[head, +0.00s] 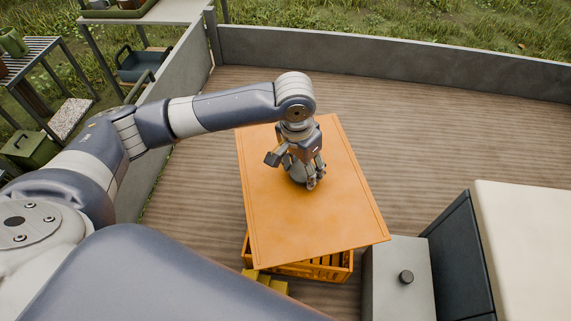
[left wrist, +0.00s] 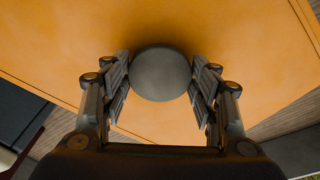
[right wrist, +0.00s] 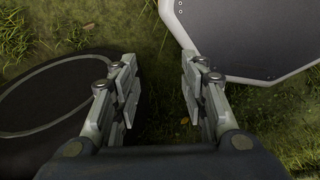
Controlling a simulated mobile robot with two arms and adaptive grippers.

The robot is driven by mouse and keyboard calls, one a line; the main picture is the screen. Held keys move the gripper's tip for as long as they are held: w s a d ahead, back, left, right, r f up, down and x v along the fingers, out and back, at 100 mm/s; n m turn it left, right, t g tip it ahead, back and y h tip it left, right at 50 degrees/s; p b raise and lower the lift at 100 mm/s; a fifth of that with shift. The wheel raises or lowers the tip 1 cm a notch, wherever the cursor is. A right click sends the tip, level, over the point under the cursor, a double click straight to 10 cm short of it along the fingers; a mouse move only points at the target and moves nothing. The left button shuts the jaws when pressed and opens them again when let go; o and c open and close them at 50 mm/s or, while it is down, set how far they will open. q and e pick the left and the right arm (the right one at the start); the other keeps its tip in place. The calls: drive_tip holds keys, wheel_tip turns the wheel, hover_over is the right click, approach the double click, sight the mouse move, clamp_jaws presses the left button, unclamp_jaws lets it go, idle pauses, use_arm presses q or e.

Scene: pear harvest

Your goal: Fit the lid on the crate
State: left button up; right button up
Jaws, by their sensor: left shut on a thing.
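The orange lid (head: 290,218) is a flat rectangular board with a grey round knob (head: 297,174) on top. It lies over the orange crate (head: 325,268) and sits askew to it; the crate's near wall shows below the lid's front edge. I cannot tell whether the lid touches the rim. My left gripper (head: 300,178) points down at the lid and is shut on the knob; in the left wrist view the knob (left wrist: 161,73) is between its fingers. My right gripper (right wrist: 160,95) is open and empty over grass, seen only in the right wrist view.
Yellow blocks (head: 264,281) lie at the crate's near left corner. A low grey wall (head: 400,58) edges the plank floor (head: 430,130), which is clear behind the crate.

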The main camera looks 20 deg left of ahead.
use_arm(q)
drive_tip(key=w+f+m+p, duration=0.1)
drive_tip(key=f, duration=0.1)
drive_tip(key=f+m+p, duration=0.1)
drive_tip(key=f, duration=0.1)
drive_tip(key=w+f+m+p, duration=0.1)
drive_tip(key=f, duration=0.1)
drive_tip(key=shift+w+d, duration=0.25)
drive_tip(key=shift+w, duration=0.05)
use_arm(e)
drive_tip(key=s+r, duration=0.4)
drive_tip(key=s, duration=0.1)
use_arm(q)
wheel_tip(320, 180, down, 8)
drive_tip(key=m+b, duration=0.1)
drive_tip(key=b, duration=0.4)
drive_tip(key=shift+w+a+b, duration=0.15)
drive_tip(key=shift+w+b, duration=0.15)
drive_tip(key=shift+b, duration=0.1)
use_arm(e)
wheel_tip(320, 180, down, 6)
drive_tip(key=w, duration=0.1)
drive_tip(key=shift+d, duration=0.15)
drive_tip(key=shift+w, duration=0.35)
drive_tip(key=shift+r, duration=0.2)
